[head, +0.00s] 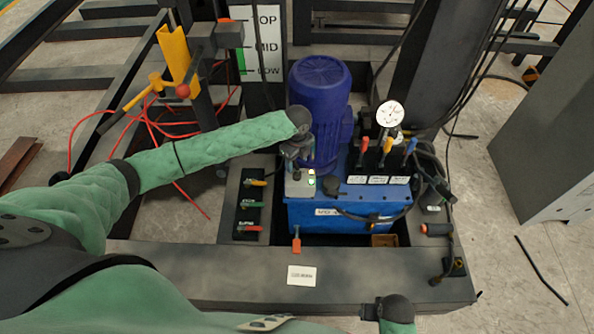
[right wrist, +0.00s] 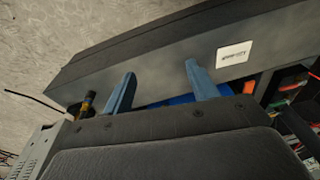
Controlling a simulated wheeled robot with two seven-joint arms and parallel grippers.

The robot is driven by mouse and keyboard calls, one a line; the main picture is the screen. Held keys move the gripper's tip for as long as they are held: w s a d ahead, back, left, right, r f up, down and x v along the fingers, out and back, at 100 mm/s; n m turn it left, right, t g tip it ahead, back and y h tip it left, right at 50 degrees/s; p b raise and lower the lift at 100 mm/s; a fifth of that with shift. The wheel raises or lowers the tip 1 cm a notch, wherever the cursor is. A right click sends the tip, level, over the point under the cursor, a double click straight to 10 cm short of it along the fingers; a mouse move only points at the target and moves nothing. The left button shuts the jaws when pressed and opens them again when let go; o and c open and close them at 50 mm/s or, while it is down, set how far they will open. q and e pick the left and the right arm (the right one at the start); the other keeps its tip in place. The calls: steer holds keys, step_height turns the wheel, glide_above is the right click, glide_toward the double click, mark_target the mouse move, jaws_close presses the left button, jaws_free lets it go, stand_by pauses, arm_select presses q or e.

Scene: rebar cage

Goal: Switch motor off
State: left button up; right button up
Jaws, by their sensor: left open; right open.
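The motor (head: 325,95) is a dark blue ribbed cylinder standing on a blue tank (head: 345,214) in the head view. A small light grey switch box (head: 302,186) with a lit green light sits at its foot. My left gripper (head: 293,161) points down just above and behind this box, close to the motor's side. Its fingers are small and partly hidden, and I cannot tell whether they touch the switch. My right gripper (right wrist: 160,69) is open and empty in the right wrist view, its blue fingers in front of the dark base frame (right wrist: 150,86).
Red, orange and blue levers stand on a valve block (head: 380,170) below a round gauge (head: 390,114). Several coloured levers sit on a black panel (head: 249,205) at left. A red-orange lever (head: 296,241) stands at the front. A grey cabinet (head: 550,130) is at right.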

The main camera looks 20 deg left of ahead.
mark_target(297, 172)
arm_select(q)
steer(key=shift+f+p, duration=0.7)
steer(key=shift+f, duration=2.7)
arm_select(e)
step_height(297, 172, down, 6)
steer(key=shift+s+d+f, duration=0.2)
steer(key=shift+s+d, duration=0.1)
steer(key=shift+s, duration=0.1)
arm_select(q)
steer(key=c, duration=1)
arm_select(e)
steer(key=shift+r, duration=0.1)
